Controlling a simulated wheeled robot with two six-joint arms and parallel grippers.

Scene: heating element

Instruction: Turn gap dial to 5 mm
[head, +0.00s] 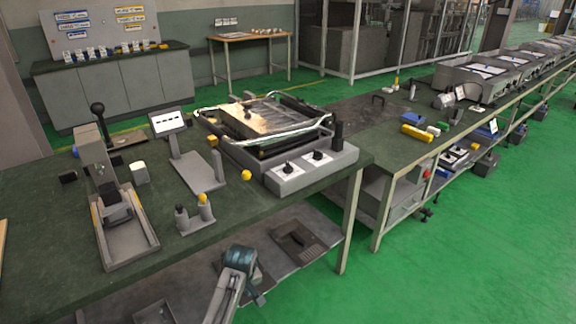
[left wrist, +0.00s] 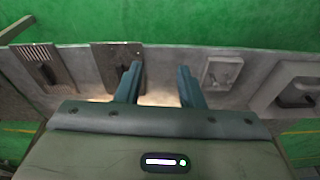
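A grey machine with a wire-framed top (head: 270,125) stands on the green bench. Its front panel (head: 300,176) carries two black dials on white plates, a left dial (head: 288,168) and a right dial (head: 318,155). Their markings are too small to read, so I cannot tell which is the gap dial or its setting. My left gripper (head: 250,285) is low in front of the bench, well below and apart from the dials. In the left wrist view my left gripper (left wrist: 158,85) is open and empty, its teal fingers apart. My right gripper is not in view.
A lever press (head: 115,205), a tilted display stand (head: 170,125) and yellow-topped posts (head: 205,207) stand on the bench left of the machine. The lower shelf (head: 285,270) holds dark plates. Green floor is free at the right front.

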